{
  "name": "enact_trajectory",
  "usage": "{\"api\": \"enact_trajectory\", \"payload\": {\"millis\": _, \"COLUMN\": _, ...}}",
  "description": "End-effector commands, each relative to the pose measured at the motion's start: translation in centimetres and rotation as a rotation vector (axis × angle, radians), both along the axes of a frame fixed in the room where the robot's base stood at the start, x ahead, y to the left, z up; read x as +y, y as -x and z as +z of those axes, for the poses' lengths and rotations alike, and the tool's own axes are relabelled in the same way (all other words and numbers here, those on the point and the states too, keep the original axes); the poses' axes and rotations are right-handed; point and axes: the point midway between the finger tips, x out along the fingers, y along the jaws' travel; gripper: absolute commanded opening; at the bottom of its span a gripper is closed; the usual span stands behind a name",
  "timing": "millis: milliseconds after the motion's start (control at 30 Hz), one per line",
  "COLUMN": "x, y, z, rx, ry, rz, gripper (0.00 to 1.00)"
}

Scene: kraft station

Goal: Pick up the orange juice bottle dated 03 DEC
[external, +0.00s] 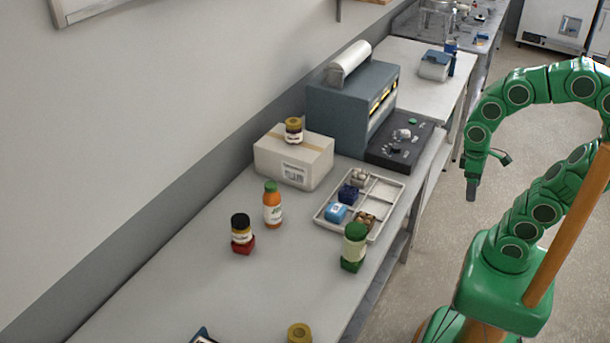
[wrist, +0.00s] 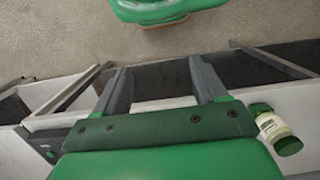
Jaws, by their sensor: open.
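An orange bottle with a green cap and a pale label (external: 272,208) stands upright on the long grey bench (external: 200,285); any date on it is too small to read. It is the only orange bottle that I can make out. My gripper (external: 471,188) hangs pointing down past the bench's right edge, over the floor, well apart from the bottle. In the wrist view its two fingers (wrist: 160,85) are spread with nothing between them. The orange bottle does not show in the wrist view.
A red jar with a black lid (external: 242,235) stands left of the orange bottle. A green jar (external: 354,248), also in the wrist view (wrist: 277,130), stands near the bench's right edge. A divided tray (external: 326,212), a carton (external: 312,172) and a machine (external: 340,110) lie behind.

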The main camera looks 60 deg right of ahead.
Motion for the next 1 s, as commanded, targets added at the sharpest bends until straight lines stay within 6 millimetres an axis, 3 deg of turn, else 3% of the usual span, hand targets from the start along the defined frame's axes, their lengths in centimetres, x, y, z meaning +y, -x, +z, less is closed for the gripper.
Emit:
{"api": "enact_trajectory", "payload": {"millis": 233, "x": -0.3, "y": -0.5, "z": 0.0, "rx": -0.016, "ry": 0.009, "rz": -0.004, "gripper": 0.71}}
{"api": "enact_trajectory", "payload": {"millis": 367, "x": -0.7, "y": -3.4, "z": -0.6, "rx": -0.073, "ry": 0.026, "rz": 0.002, "gripper": 0.71}}
{"api": "enact_trajectory", "payload": {"millis": 667, "x": -1.7, "y": -15.6, "z": -2.7, "rx": -0.346, "ry": 0.078, "rz": 0.058, "gripper": 0.71}}
{"api": "enact_trajectory", "payload": {"millis": 1000, "x": -0.2, "y": -29.0, "z": -4.3, "rx": -0.668, "ry": 0.077, "rz": 0.156, "gripper": 0.71}}
